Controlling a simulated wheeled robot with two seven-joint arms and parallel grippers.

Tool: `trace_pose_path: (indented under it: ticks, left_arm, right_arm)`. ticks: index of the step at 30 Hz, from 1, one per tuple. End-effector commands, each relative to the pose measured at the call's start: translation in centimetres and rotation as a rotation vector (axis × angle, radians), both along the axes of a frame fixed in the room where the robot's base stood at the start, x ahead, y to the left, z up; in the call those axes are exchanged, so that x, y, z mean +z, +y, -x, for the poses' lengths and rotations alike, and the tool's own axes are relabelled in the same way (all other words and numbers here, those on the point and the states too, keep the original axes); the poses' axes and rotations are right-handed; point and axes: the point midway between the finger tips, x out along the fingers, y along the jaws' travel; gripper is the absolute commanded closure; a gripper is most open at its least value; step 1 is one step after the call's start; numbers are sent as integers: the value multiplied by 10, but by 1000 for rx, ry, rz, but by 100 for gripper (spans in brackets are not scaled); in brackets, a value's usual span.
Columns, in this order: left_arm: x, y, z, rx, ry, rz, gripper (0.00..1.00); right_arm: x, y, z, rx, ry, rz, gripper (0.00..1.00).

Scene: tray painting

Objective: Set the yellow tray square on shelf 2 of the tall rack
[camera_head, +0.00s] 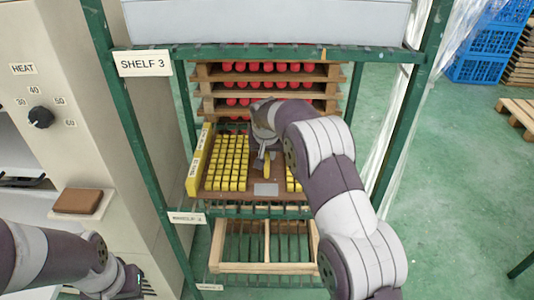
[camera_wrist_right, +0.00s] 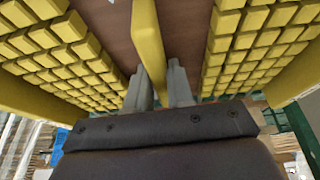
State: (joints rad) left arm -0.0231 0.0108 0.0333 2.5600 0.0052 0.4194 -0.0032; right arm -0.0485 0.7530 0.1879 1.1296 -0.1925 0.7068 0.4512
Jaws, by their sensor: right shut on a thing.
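The yellow tray (camera_head: 198,165) has a brown base, yellow side walls and rows of small yellow blocks. It is inside the tall rack (camera_head: 118,110) at the level of shelf 2 (camera_head: 187,218), and looks roughly in line with the shelf front. I cannot tell whether it rests fully on the shelf. My right gripper (camera_head: 264,158) is shut on the tray's upright yellow handle (camera_wrist_right: 149,45) in the middle, between the block rows. The arm hides the tray's right part. My left gripper (camera_head: 125,282) is low at the left, away from the tray; its jaws are unclear.
A shelf 3 label (camera_head: 145,63) marks the green bar above, with a grey box (camera_head: 265,22) on it. Wooden trays with red pieces (camera_head: 270,68) are stacked behind. A wooden frame (camera_head: 265,267) lies on the shelf below. A heater cabinet (camera_head: 60,85) stands close at left.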

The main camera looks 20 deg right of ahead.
Motion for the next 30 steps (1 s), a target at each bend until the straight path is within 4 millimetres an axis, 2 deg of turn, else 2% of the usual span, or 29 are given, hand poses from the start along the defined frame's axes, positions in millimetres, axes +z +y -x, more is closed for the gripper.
trace_pose_path:
  ticks: [9,10,12,19,22,30]
  left_arm:
    - [-1,0,0,0,0,0,77]
    - [-1,0,0,0,0,0,77]
    - [0,0,0,0,0,0,77]
    - [0,0,0,0,0,0,77]
    - [1,0,0,0,0,0,77]
    - [3,0,0,0,0,0,77]
  right_arm:
    - [1,0,-1,1,-6,0,100]
    - [-2,0,0,0,0,0,72]
    - [-1,0,0,0,-1,0,53]
    - [-1,0,0,0,-1,0,53]
    - [5,0,1,0,-2,0,53]
    - [55,6,20,0,-3,0,53]
